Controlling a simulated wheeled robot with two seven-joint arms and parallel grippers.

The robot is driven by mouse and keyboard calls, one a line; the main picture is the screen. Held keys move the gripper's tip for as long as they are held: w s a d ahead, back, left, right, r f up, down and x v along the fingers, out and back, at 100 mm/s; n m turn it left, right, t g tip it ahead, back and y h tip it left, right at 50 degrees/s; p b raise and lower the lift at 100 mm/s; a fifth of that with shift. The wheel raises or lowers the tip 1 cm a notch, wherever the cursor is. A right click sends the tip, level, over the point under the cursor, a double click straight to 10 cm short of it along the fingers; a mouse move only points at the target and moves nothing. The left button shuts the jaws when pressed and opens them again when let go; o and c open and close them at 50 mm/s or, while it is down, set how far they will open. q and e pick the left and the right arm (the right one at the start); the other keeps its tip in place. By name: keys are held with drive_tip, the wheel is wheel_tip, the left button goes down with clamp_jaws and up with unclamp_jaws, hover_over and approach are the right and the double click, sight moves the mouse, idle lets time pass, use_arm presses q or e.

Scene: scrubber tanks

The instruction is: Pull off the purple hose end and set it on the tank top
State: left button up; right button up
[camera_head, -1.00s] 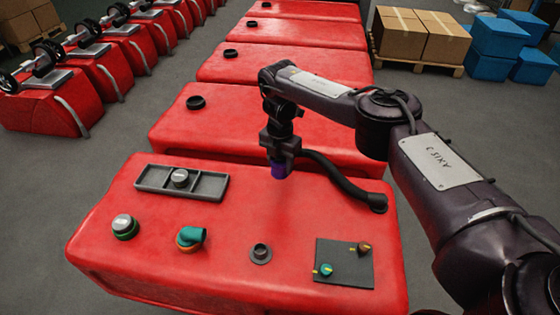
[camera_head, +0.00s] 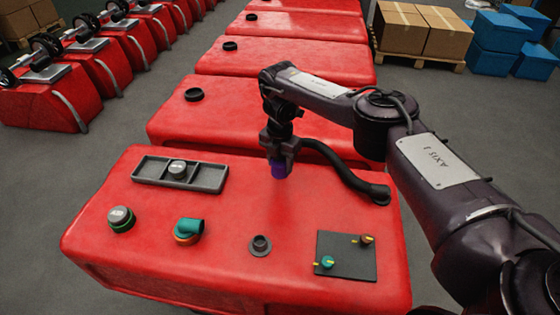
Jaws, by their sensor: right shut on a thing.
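The purple hose end (camera_head: 279,171) is in the jaws of my right gripper (camera_head: 279,160), which points down. The gripper is shut on it and holds it above the red tank top (camera_head: 215,250). A black hose (camera_head: 345,175) runs from it to a fitting at the tank's right edge. A dark port (camera_head: 260,246) with a round flange stands apart from the hose end, below it in the picture. My left gripper is not in view.
On the tank top are a grey tray (camera_head: 208,178) with a cap in it, a green-ringed cap (camera_head: 121,218), a teal elbow (camera_head: 189,229) and a dark mat (camera_head: 346,256) with two small valves. Bare red surface lies between them. More red tanks stand behind.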

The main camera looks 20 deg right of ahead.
drive_tip(key=shift+f+b, duration=2.9)
drive_tip(key=shift+f, duration=0.75)
drive_tip(key=o, duration=1.6)
drive_tip(key=shift+o, duration=0.2)
drive_tip(key=shift+r, duration=0.1)
drive_tip(key=shift+r+p, duration=3.2)
drive_tip(key=shift+r, duration=0.75)
